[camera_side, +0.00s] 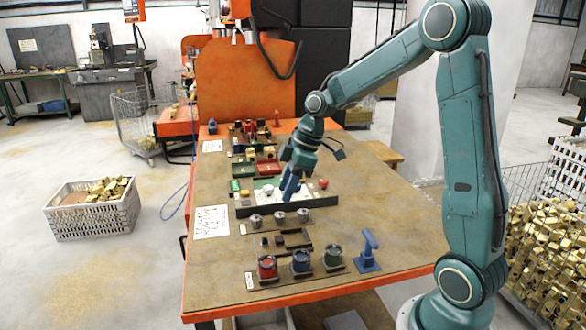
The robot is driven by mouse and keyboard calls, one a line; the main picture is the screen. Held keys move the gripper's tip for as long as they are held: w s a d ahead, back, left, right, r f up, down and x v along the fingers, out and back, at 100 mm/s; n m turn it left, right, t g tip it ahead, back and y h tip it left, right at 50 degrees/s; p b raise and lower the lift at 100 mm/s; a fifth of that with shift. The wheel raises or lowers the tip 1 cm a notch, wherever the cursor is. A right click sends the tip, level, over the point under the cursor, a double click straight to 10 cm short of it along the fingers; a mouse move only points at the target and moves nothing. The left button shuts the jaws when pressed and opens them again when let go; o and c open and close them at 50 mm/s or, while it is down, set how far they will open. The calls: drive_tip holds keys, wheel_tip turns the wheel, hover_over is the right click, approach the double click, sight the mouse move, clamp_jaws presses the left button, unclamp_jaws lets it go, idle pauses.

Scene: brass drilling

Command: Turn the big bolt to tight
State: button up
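My gripper (290,188) points down over the white-topped panel (322,198) in the middle of the table. Its blue fingers look close together, but whether they are open or shut is too small to tell. Just in front of the panel, a strip carries three silvery round pieces: a left one (256,221), a middle one (280,218) and a right one (303,214). They look like bolt heads or knobs, and I cannot tell which is the big bolt. My gripper appears above and behind them, apart from them.
A paper sheet (211,222) lies left. The table's right side is bare.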

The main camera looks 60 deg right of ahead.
sight(268, 242)
drive_tip(key=shift+w+d+f+n+y, duration=0.15)
drive_tip(key=shift+w+d+f, duration=0.25)
drive_tip(key=shift+f, duration=0.2)
drive_tip(key=shift+w+d+f+n+y, duration=0.15)
drive_tip(key=shift+w+d+f, duration=0.15)
drive_tip(key=shift+d+f, duration=0.25)
drive_tip(key=shift+a+f, duration=0.1)
drive_tip(key=x, duration=1.3)
drive_tip(key=shift+w+a+f, duration=0.1)
drive_tip(key=shift+f, duration=0.15)
clamp_jaws()
